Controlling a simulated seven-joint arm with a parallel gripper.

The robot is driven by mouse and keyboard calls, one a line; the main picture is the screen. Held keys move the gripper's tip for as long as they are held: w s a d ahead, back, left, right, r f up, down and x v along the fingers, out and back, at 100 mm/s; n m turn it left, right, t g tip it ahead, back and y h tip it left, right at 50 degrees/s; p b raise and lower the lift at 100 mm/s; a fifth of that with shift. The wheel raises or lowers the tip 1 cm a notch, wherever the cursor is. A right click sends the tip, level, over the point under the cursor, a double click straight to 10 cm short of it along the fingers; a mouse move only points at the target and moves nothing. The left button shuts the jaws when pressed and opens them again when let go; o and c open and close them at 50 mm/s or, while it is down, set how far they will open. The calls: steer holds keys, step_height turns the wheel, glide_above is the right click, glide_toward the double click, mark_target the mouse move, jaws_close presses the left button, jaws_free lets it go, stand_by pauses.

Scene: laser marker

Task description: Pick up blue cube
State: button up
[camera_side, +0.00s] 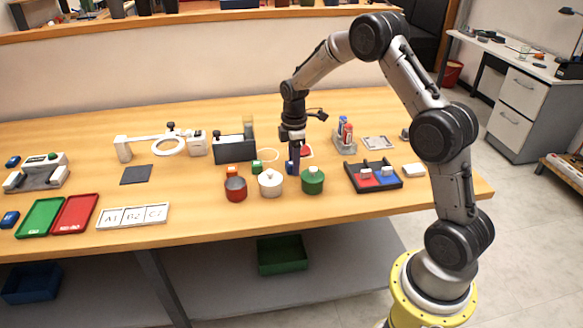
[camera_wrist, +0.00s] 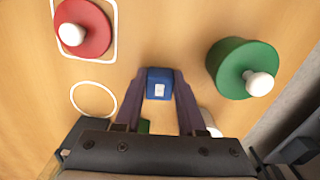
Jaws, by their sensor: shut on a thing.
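The blue cube (camera_wrist: 159,84) with a small white label sits between my gripper's fingertips in the wrist view. In the side view the blue cube (camera_side: 290,168) shows just under my gripper (camera_side: 292,159), at or close to the table top. My gripper (camera_wrist: 160,91) points down and is shut on the cube, one dark finger on each side. I cannot tell whether the cube touches the table. Its far faces are hidden.
A green lidded pot (camera_side: 312,181) and a white pot (camera_side: 270,183) stand close by, with a red pot (camera_side: 235,189) further left. A black tray (camera_side: 374,176) is to the right.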

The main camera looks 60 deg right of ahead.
jaws_close()
steer(key=shift+r, duration=0.15)
